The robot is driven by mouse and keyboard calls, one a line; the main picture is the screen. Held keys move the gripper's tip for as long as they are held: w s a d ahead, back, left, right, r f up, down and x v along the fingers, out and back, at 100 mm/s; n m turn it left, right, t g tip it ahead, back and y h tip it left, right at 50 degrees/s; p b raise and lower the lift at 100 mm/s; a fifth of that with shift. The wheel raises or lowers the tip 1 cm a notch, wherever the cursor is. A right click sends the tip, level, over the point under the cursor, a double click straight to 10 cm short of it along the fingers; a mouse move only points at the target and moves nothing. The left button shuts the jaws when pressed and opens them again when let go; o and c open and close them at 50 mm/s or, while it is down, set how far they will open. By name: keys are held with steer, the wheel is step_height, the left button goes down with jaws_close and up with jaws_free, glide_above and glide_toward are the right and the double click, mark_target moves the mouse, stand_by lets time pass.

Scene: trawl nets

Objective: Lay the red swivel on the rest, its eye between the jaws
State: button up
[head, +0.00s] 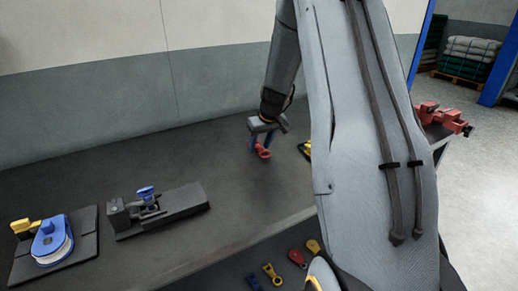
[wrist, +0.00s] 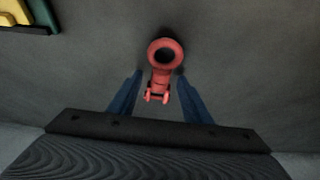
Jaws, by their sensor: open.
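The red swivel (head: 263,151) lies on the dark bench top, below my gripper in the head view. In the wrist view the red swivel (wrist: 162,62) shows its round eye pointing away from the gripper and its forked end towards it. My gripper (wrist: 158,85) is open, with one blue finger on each side of the swivel's forked end and gaps visible on both sides. In the head view my gripper (head: 262,143) points down at the bench. The rest (head: 160,208), a dark block with jaws and a blue part on it, stands at the left of the bench.
A dark board (head: 84,250) with a blue-and-white reel and a yellow part is at the far left. A red vise-like tool (head: 443,118) is at the right. Bench between rest and gripper is clear.

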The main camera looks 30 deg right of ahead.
jaws_close()
steer(key=shift+r, duration=0.1)
stand_by(0.4)
